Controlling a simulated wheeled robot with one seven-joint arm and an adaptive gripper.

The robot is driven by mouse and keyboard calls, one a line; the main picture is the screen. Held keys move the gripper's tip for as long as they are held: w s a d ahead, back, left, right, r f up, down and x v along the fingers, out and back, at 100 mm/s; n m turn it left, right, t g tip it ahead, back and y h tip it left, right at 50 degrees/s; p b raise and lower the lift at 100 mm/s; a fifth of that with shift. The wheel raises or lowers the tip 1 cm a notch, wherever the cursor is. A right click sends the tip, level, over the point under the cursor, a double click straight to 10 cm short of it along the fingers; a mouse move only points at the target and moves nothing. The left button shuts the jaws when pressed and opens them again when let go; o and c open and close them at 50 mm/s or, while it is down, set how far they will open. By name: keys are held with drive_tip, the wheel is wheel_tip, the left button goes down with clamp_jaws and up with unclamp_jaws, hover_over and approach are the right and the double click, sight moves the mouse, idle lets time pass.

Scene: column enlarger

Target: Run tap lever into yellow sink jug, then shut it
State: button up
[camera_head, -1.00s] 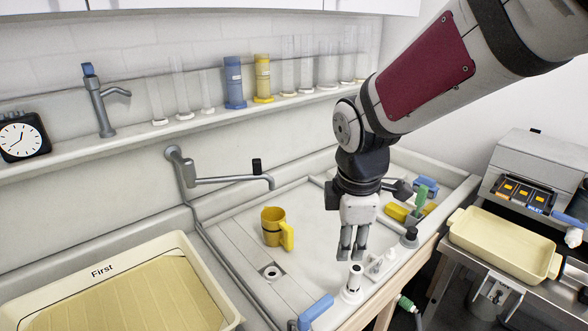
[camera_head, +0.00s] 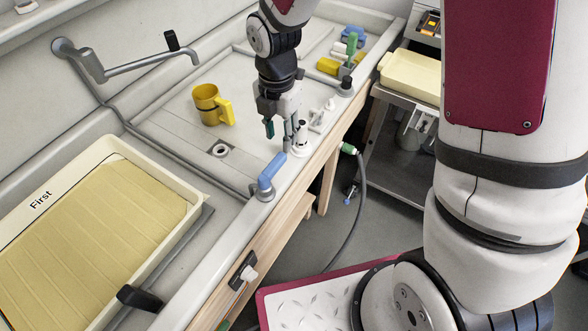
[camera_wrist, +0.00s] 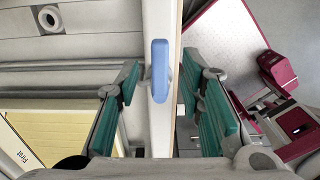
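The yellow jug (camera_head: 207,104) stands upright in the sink, behind the drain and left of my gripper. A grey swing spout (camera_head: 140,62) with a black knob is on the wall side; its outlet end is above the sink, beyond the jug. A blue lever (camera_head: 270,170) sits on a round grey base at the sink's front rim. My gripper (camera_head: 279,138) points down just beyond this lever, open and empty. In the wrist view, the blue lever (camera_wrist: 160,70) lies between the green-padded fingers, farther from the camera; no contact shows. The jug is outside the wrist view.
A cream tray marked "First" (camera_head: 150,198) is at the left. White and black fittings (camera_head: 302,132) stand on the rim close to my gripper. Yellow, green and blue items (camera_head: 345,55) lie at the sink's far end. A cream tray (camera_head: 412,75) sits on a cart at the right.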

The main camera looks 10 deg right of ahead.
sight(281, 155)
drive_tip(key=shift+f+b, duration=1.5)
drive_tip(key=shift+f, duration=1.65)
drive_tip(key=shift+f, duration=0.2)
drive_tip(key=shift+c, duration=0.2)
